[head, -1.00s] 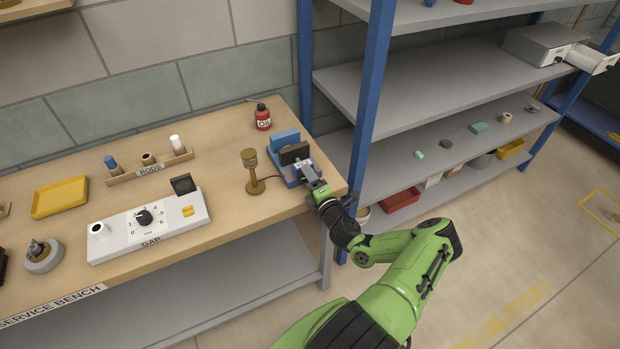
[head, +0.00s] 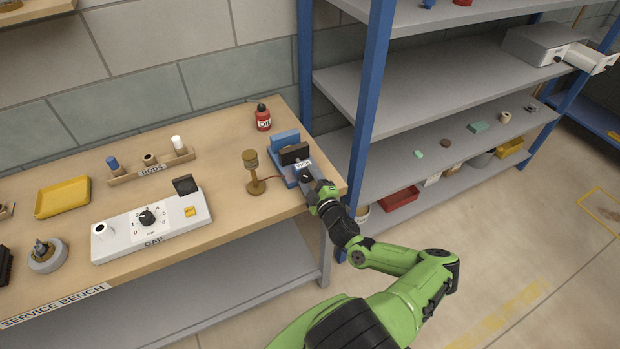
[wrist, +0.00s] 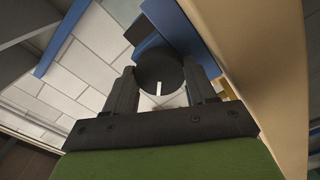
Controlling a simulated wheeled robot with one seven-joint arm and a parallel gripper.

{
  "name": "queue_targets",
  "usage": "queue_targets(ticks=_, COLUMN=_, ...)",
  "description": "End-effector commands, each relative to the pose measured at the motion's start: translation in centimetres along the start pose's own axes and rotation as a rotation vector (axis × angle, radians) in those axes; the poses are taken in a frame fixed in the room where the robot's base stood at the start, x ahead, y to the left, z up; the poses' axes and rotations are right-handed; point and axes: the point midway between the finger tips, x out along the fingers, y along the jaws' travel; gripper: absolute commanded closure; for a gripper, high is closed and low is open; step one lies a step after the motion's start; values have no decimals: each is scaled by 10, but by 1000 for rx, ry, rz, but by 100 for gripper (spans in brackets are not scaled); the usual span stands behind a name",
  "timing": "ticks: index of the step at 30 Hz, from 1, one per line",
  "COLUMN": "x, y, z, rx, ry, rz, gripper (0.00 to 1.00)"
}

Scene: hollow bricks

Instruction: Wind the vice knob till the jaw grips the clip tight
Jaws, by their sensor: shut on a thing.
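The blue vice (head: 285,140) stands at the bench's right end, with a dark jaw block (head: 294,153) in front of its rear blue block. In the wrist view, the vice knob (wrist: 158,66) is a dark round disc with a white mark near its lower edge. My gripper (wrist: 160,80) is shut on the knob, one finger on each side. In the head view my gripper (head: 311,182) hides the knob at the vice's front. I cannot make out the clip or whether the jaw touches it.
A brass stand (head: 252,170) with a thin cable towards the vice is close on the left. A red oil bottle (head: 263,118) stands behind. The blue shelf post (head: 367,110) rises close on the right. A GAP panel (head: 152,225) lies further left.

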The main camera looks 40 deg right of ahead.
Motion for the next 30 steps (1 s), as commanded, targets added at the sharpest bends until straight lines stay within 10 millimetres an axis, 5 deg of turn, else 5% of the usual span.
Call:
queue_targets(ticks=15, x=-1, y=-4, z=0, rx=19, ry=1, rz=-9, gripper=75)
queue_targets(ticks=16, x=-1, y=-4, z=0, rx=19, ry=1, rz=-9, gripper=43)
queue_targets(ticks=21, x=0, y=-2, z=0, rx=19, ry=1, rz=-6, gripper=19)
queue_targets(ticks=30, x=-4, y=-1, z=0, rx=19, ry=0, rz=-2, gripper=19)
